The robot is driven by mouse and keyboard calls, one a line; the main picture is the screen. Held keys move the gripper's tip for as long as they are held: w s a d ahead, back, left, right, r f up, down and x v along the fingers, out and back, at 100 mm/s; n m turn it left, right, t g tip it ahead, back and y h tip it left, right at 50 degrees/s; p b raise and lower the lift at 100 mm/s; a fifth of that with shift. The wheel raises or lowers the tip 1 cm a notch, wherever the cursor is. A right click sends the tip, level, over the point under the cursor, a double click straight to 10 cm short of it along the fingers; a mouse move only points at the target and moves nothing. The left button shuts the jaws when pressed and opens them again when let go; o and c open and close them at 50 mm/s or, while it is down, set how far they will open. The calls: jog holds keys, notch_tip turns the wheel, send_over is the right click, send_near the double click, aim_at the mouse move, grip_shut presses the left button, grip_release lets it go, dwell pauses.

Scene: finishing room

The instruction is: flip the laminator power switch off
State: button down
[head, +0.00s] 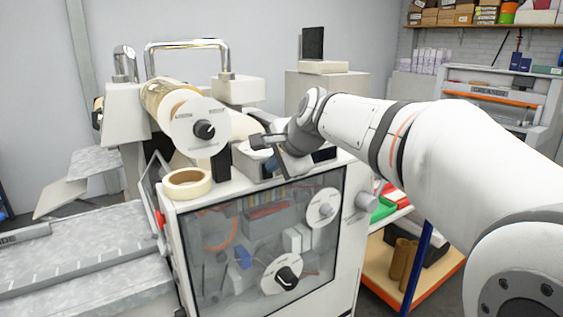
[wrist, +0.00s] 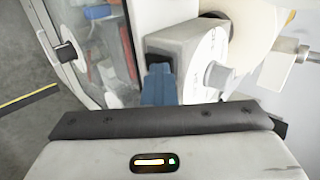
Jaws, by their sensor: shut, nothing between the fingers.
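The laminator (head: 175,245) is a pale machine with a clear front panel, dials and a film roll on top. My gripper (head: 272,162) is over the top of its housing, right of the roll's end dial. In the wrist view my gripper's blue-grey fingers (wrist: 158,82) are together with nothing between them. They point at the laminator beside a pale housing (wrist: 190,50), and I cannot tell whether they touch it. I cannot make out the power switch in either view; my gripper and arm cover part of the machine's top.
A tape roll (head: 187,184) lies on the laminator's top left corner. The film roll (head: 172,105) and a chrome bar (head: 188,44) rise behind it. A grey feed table (head: 75,255) is at left, and a cart with an orange-edged shelf (head: 385,275) at right.

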jog(key=shift+w+r+p, duration=0.1)
jog(key=shift+r+p, duration=0.25)
jog(key=shift+r, duration=0.35)
jog(key=b+v, duration=0.2)
jog(key=v, duration=1.1)
jog(key=shift+s+f, duration=0.15)
jog(key=shift+s, duration=0.05)
jog(key=shift+d, duration=0.1)
